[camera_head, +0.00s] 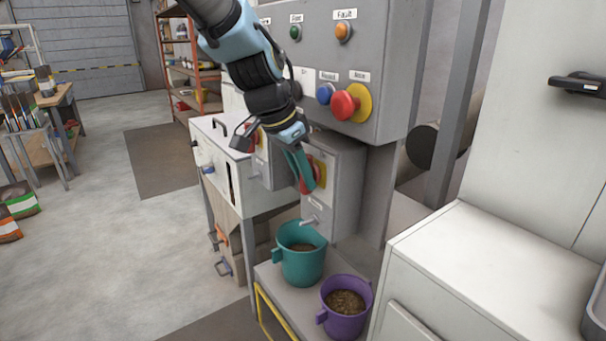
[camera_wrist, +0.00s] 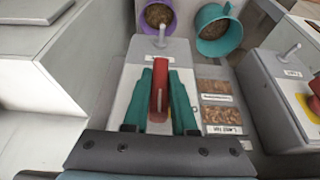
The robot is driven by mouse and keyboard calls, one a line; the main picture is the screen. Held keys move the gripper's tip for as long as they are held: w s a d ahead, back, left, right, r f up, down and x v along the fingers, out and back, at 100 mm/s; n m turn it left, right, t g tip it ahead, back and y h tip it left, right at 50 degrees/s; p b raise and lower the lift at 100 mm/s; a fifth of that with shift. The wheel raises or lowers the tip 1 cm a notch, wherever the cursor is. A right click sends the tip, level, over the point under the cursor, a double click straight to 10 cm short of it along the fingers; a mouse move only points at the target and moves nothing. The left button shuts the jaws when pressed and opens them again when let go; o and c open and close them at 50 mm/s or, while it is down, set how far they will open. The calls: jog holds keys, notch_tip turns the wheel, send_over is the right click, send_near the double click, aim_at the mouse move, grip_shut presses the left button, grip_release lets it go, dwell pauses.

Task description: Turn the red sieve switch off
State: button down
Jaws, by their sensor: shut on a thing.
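A red switch handle (camera_head: 305,186) on a yellow plate (camera_head: 321,167) sits on the front of a grey box (camera_head: 344,195) on the machine. My gripper (camera_head: 301,168) is at this handle. In the wrist view, the green fingers of my gripper (camera_wrist: 159,95) stand on both sides of the red handle (camera_wrist: 159,84) and are shut on it. The handle points lengthwise between the fingers. A second red switch (camera_wrist: 314,103) on a yellow plate shows on a neighbouring box at the right edge of the wrist view. The switch labels are too small to read surely.
A teal bucket (camera_head: 301,264) and a purple bucket (camera_head: 345,309), both with pellets, stand below on a shelf. A red mushroom button (camera_head: 345,105) and a blue button (camera_head: 325,93) are on the panel above. A white cabinet (camera_head: 490,270) stands at right; open floor lies left.

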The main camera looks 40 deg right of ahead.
jog(key=shift+w+g, duration=0.1)
jog(key=shift+g, duration=0.2)
jog(key=g+p, duration=0.1)
jog(key=g, duration=0.2)
jog(key=shift+w+n+g, duration=0.1)
jog(key=shift+n+g, duration=0.2)
jog(key=shift+n, duration=0.1)
jog(key=n+g+p, duration=0.1)
jog(key=g, duration=0.4)
jog(key=n+g, duration=0.1)
jog(key=g, duration=0.3)
jog(key=shift+f+p, duration=0.2)
jog(key=shift+p, duration=0.2)
jog(key=shift+n+g+h, duration=0.6)
jog(key=shift+n+g, duration=0.2)
jog(key=shift+g, duration=0.9)
jog(key=shift+b, duration=0.3)
jog(key=c, duration=0.7)
grip_release()
